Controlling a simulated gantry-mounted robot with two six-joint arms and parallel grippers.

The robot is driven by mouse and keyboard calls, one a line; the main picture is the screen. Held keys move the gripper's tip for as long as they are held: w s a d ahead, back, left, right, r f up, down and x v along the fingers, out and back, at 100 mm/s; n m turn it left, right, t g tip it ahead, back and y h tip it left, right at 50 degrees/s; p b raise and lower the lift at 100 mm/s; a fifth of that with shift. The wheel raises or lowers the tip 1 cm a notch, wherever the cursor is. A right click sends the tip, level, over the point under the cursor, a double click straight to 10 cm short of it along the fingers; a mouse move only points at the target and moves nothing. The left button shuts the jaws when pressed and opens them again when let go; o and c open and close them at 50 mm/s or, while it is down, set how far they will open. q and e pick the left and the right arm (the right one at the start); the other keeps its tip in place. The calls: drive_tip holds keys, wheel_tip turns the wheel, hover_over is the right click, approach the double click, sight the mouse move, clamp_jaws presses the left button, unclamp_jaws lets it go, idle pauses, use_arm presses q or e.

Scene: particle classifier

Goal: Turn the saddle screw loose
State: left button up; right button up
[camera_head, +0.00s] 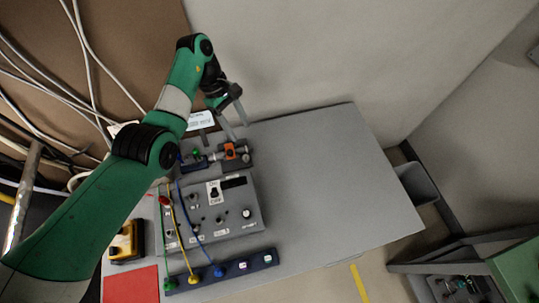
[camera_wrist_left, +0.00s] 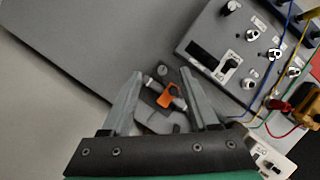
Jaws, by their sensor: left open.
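A small dark device with an orange clamp-like part (camera_head: 230,151) stands near the back edge of the grey table, and the orange part also shows in the left wrist view (camera_wrist_left: 166,97). A small round metallic knob (camera_wrist_left: 162,70) sits beside it. I cannot tell for certain which part is the saddle screw. My left gripper (camera_head: 239,130) is open above the device. In the left wrist view its two fingers (camera_wrist_left: 162,74) straddle the orange part, with visible gaps on both sides. My right gripper is out of view.
A grey control box (camera_head: 237,215) with knobs and plugged cables lies in front of the device. A dark socket strip (camera_head: 255,262), a yellow-black box (camera_head: 122,243) and a red sheet (camera_head: 130,285) are nearby. The table's right half (camera_head: 330,180) is clear.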

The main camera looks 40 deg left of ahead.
sight(245, 157)
use_arm(q)
drive_tip(key=shift+s+a+f+n+b, duration=0.5)
drive_tip(key=shift+a+f+b, duration=1.05)
drive_tip(key=shift+a+f, duration=0.8)
drive_tip(key=b+x, duration=0.1)
drive_tip(key=x, duration=0.5)
drive_tip(key=b+x, duration=0.2)
drive_tip(key=x, duration=0.4)
drive_tip(key=shift+w+d+f, duration=0.1)
drive_tip(key=shift+w+d, duration=0.05)
drive_tip(key=shift+w, duration=0.1)
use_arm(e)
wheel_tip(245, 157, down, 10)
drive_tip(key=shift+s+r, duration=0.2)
use_arm(q)
drive_tip(key=shift+c, duration=0.2)
clamp_jaws()
